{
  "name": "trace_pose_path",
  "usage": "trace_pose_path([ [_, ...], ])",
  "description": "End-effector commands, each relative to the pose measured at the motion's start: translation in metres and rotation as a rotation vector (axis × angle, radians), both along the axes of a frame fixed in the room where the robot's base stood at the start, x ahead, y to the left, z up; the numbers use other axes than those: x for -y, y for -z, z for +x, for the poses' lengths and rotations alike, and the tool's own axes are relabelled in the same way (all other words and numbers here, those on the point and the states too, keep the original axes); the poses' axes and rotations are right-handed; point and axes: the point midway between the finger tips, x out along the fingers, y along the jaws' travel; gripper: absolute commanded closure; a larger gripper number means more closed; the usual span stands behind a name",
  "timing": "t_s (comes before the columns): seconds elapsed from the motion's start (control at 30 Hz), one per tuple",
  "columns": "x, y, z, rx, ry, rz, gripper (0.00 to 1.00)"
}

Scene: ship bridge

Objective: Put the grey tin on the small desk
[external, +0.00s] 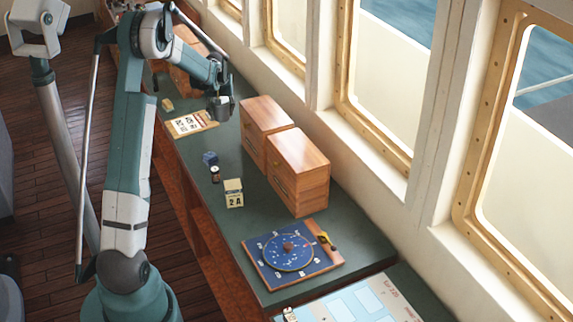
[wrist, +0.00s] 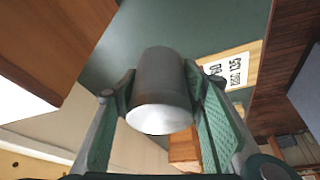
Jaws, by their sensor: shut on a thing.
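The grey tin (wrist: 160,88) is a plain dark cylinder with a pale end, held between the two green-padded fingers of my gripper (wrist: 157,95) in the wrist view. In the external view my gripper (external: 218,102) holds the tin (external: 222,110) above the far part of the long green-topped counter, left of the wooden drawer boxes. My gripper is shut on the tin. I cannot tell which surface is the small desk.
Two wooden drawer boxes (external: 298,170) stand against the window wall. A number board (external: 190,123), a blue cube (external: 210,158), a small dark jar (external: 215,174), a block calendar (external: 233,193) and a blue dial board (external: 290,252) lie along the counter (external: 215,222).

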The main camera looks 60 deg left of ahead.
Motion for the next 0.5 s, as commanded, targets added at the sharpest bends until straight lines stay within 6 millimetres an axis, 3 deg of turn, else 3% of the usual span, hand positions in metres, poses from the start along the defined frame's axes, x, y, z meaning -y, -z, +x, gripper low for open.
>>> trace_pose_path([
  [0.17,0.0,0.008,0.0,0.0,0.0,0.0,0.75],
  [0.5,0.0,0.052,0.0,0.0,0.0,0.0,0.75],
])
